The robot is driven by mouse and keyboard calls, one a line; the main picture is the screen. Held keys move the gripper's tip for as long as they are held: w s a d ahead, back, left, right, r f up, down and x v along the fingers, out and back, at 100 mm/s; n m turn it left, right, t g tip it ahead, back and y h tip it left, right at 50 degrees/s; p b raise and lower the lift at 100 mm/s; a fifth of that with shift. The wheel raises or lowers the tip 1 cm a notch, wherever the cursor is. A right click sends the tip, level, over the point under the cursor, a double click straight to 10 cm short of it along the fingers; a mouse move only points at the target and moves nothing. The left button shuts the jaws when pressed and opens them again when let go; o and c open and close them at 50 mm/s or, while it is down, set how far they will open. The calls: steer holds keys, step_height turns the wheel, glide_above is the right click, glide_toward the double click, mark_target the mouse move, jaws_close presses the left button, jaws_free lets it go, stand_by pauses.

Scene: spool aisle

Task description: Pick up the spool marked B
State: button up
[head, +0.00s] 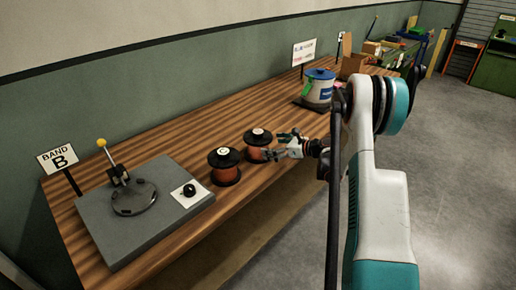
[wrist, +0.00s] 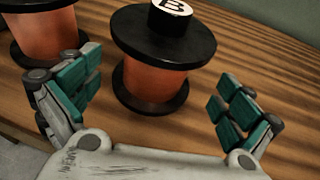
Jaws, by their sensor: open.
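The spool marked B (wrist: 155,85) stands upright on the wooden table, copper-coloured with black flanges and a white letter disc on its black top hub. In the head view it is the farther of two spools (head: 258,152), its letter too small to read surely. My gripper (head: 279,147) is open beside that spool, on its right. In the wrist view its teal-padded fingers (wrist: 155,95) are spread to the left and right of the spool's near side, with gaps visible on both sides. Nothing is held.
A similar spool (head: 224,170) stands close by, at the left of the wrist view (wrist: 45,38). A grey plate with a lever (head: 140,220) lies beside a "BAND B" sign (head: 58,159). A blue-lidded container (head: 319,88) stands farther along the table (head: 245,108).

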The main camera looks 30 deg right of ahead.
mark_target(261, 147)
steer(key=x, duration=0.2)
steer(key=b+x, duration=0.2)
steer(key=x, duration=0.1)
steer(key=shift+w+a+f, duration=0.1)
steer(key=shift+a+f, duration=0.15)
steer(key=shift+f, duration=0.2)
steer(key=shift+r, duration=0.1)
steer(key=c, duration=1.9)
steer(key=shift+r, duration=0.15)
